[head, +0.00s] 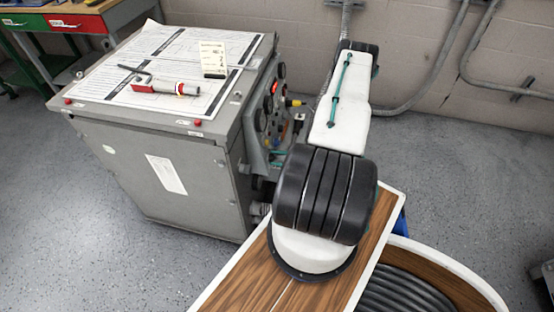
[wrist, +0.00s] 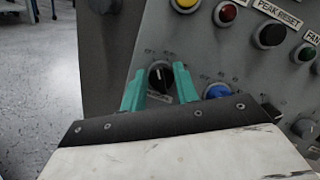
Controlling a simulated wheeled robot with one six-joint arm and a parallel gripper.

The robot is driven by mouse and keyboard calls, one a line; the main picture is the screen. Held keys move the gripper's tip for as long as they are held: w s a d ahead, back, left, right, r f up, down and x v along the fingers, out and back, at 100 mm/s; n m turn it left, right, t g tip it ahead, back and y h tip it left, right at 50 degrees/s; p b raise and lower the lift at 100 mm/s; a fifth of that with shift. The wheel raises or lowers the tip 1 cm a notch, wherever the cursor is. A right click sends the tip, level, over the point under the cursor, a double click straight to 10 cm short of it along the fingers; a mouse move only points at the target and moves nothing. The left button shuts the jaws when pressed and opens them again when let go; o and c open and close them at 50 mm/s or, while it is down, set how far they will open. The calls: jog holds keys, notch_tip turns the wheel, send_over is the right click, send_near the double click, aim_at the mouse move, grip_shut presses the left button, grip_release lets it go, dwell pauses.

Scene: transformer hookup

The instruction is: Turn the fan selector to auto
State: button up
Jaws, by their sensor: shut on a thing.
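In the wrist view, a black selector knob (wrist: 160,77) with a pale pointer line sits on the grey control panel (wrist: 205,50). The pointer looks close to upright, and the small marks around the knob are too blurred to read. My gripper (wrist: 160,74) has its teal fingers on either side of this knob and is shut on it. A label starting "FAN" (wrist: 313,37) is cut off at the right edge, so I cannot tell which control it names. In the head view, my arm hides the gripper and part of the panel.
A blue knob (wrist: 218,90) is close to the right finger. The grey cabinet (head: 165,165) carries papers and a tool (head: 166,87) on top.

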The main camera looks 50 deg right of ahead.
jog(key=m+h, duration=0.1)
jog(key=m, duration=0.2)
jog(key=m+t, duration=0.1)
jog(key=m, duration=0.3)
jog(key=shift+h, duration=0.4)
jog(key=shift+m, duration=0.4)
jog(key=o, duration=1)
jog(key=shift+s, duration=0.1)
jog(key=v, duration=0.7)
jog(key=shift+s+f, duration=0.15)
jog(key=shift+s, duration=0.15)
